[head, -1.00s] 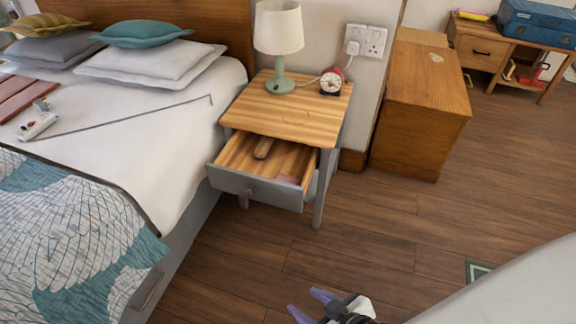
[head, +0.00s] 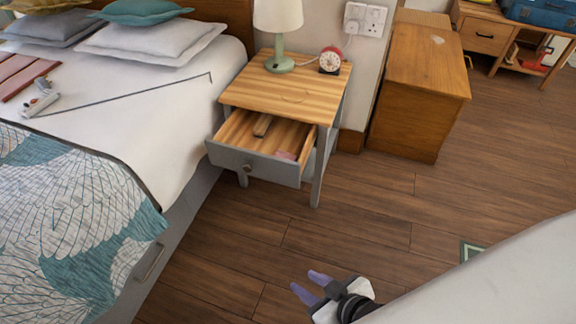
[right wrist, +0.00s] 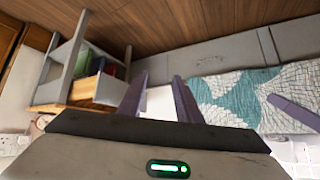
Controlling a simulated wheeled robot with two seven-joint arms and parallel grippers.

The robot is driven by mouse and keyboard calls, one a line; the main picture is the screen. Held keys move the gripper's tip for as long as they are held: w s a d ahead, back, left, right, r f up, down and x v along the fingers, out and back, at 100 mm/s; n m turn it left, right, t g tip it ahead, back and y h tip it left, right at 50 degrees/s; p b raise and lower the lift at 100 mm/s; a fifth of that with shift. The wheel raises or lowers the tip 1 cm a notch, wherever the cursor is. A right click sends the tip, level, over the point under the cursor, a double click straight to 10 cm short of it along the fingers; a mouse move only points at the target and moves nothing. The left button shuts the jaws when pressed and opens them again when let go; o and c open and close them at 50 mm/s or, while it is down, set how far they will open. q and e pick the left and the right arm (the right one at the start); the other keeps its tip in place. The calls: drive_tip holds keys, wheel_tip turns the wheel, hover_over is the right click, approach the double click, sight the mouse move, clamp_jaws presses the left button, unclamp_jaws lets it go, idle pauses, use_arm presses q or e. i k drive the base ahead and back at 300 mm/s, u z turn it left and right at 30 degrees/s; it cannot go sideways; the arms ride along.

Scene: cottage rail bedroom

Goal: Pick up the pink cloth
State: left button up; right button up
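The pink cloth (head: 287,155) lies in the front right corner of the open nightstand drawer (head: 258,168); only a small patch of it shows. My right gripper (head: 308,289) is low over the floor, in front of the drawer and well apart from it. Its two purple fingers are spread with nothing between them. They also show apart in the right wrist view (right wrist: 158,98). My left gripper is not in view.
A brown block-like object (head: 263,125) lies in the drawer. The nightstand top (head: 290,90) holds a lamp (head: 279,30) and an alarm clock (head: 331,60). The bed (head: 150,140) stands left, a wooden cabinet (head: 420,100) right. The floor (head: 370,215) before the nightstand is clear.

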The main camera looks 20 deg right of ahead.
sight(280, 154)
drive_tip(key=k, duration=1.05)
drive_tip(key=z, duration=0.95)
drive_tip(key=i, duration=2)
drive_tip(key=u, duration=1)
